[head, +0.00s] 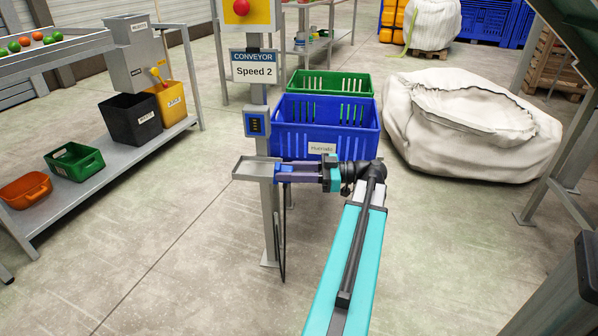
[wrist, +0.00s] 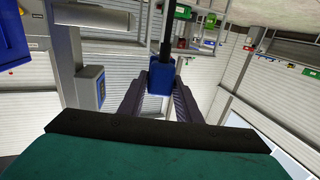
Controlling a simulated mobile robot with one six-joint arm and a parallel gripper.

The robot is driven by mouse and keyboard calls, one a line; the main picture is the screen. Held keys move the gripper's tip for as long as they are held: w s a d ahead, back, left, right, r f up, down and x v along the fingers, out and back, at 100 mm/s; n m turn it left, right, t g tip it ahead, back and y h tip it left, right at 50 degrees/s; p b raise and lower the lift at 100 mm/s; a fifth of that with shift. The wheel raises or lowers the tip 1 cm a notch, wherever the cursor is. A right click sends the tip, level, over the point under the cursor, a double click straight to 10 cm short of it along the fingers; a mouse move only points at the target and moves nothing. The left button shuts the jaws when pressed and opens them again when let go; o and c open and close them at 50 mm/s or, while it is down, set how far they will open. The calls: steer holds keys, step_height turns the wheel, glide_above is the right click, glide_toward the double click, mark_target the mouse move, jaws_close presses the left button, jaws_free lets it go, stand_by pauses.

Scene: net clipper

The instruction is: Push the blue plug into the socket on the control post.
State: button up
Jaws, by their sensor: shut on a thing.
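The blue plug (wrist: 160,80) is held between the two fingers of my gripper (wrist: 161,88), with its dark cable running away from it in the wrist view. In the head view my gripper (head: 289,173) reaches left, and a bit of the plug (head: 279,168) shows at its tips, beside the grey tray (head: 241,172) on the control post (head: 259,98). I cannot tell whether the plug touches the tray. The blue socket box (head: 257,123) is on the post above the tray. It also shows left of the plug in the wrist view (wrist: 91,87), apart from it.
The blue crate (head: 325,130) and green crate (head: 330,82) stand behind my gripper. A large white sack (head: 460,125) is at the right. A low shelf with bins (head: 130,118) stands at the left. The floor between shelf and post is clear.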

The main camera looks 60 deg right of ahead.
steer(key=w+a+f+n+g+y, duration=0.1)
steer(key=w+a+n+g+y, duration=0.15)
steer(key=w+a, duration=1.45)
steer(key=w+a+f+g+y, duration=0.1)
steer(key=w+a, duration=0.3)
steer(key=a, duration=0.6)
steer(key=w+a+n+g+y, duration=0.1)
steer(key=w+a, duration=0.3)
steer(key=a, duration=0.6)
steer(key=shift+f, duration=0.35)
steer(key=shift+n, duration=0.25)
